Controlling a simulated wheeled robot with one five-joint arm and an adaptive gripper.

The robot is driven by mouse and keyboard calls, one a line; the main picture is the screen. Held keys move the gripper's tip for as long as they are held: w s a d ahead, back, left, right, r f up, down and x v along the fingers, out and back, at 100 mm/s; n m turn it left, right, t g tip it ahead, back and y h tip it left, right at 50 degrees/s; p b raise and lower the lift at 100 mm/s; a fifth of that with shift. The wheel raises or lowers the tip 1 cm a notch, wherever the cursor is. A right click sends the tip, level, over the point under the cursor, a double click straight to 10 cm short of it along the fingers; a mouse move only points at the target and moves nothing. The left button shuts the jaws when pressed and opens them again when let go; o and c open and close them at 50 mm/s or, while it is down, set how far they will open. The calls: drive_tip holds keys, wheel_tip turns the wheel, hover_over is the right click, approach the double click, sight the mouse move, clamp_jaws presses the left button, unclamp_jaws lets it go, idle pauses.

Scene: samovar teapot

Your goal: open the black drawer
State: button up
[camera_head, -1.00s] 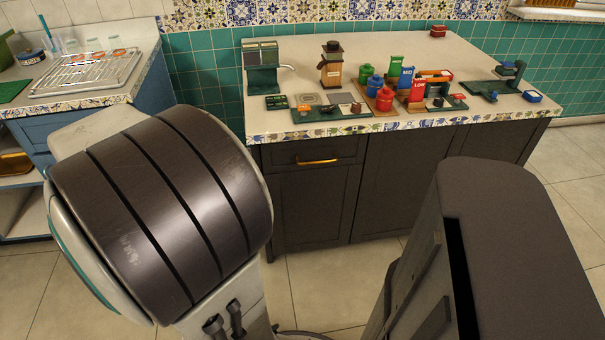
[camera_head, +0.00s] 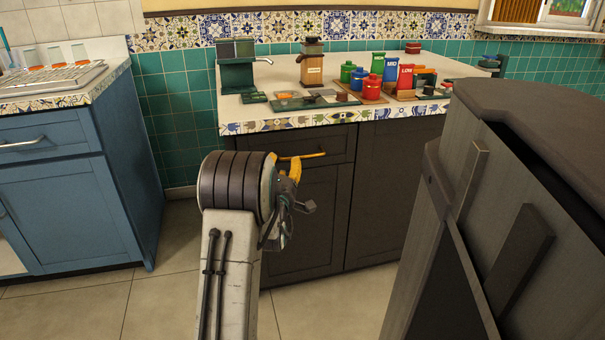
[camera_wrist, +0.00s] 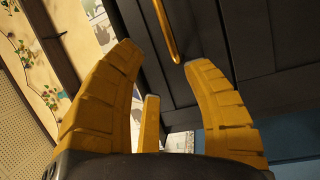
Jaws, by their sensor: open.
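The black drawer (camera_head: 337,146) is at the top left of the dark cabinet in the head view, and its front looks flush and shut. Its gold bar handle (camera_head: 316,155) is partly hidden by my gripper (camera_head: 295,168), whose yellow finger overlaps the bar's left part. In the wrist view the handle (camera_wrist: 165,28) runs lengthwise, its near end just ahead of the space between the fingertips. My gripper (camera_wrist: 165,60) is open with its yellow fingers spread and nothing between them. The bar appears apart from the fingers; contact cannot be told from the head view.
The countertop (camera_head: 235,115) above holds a coffee machine (camera_head: 237,70), a grinder (camera_head: 312,65) and several coloured canisters (camera_head: 376,66). A blue cabinet (camera_head: 70,200) stands to the left. The floor (camera_head: 160,300) in front is clear.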

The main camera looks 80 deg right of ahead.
sight(302, 157)
drive_tip(key=shift+g+h, duration=0.4)
drive_tip(key=shift+g, duration=0.3)
drive_tip(key=shift+s+d+f+b, duration=0.1)
drive_tip(key=shift+s+d+b, duration=0.45)
drive_tip(key=shift+d, duration=0.7)
drive_tip(key=shift+s+d+f+b, duration=0.15)
drive_tip(key=shift+s+d+b, duration=0.1)
drive_tip(key=shift+s+d, duration=0.85)
drive_tip(key=shift+s+d+f+b, duration=0.1)
drive_tip(key=shift+s+d+b, duration=0.35)
drive_tip(key=shift+d, duration=1)
clamp_jaws()
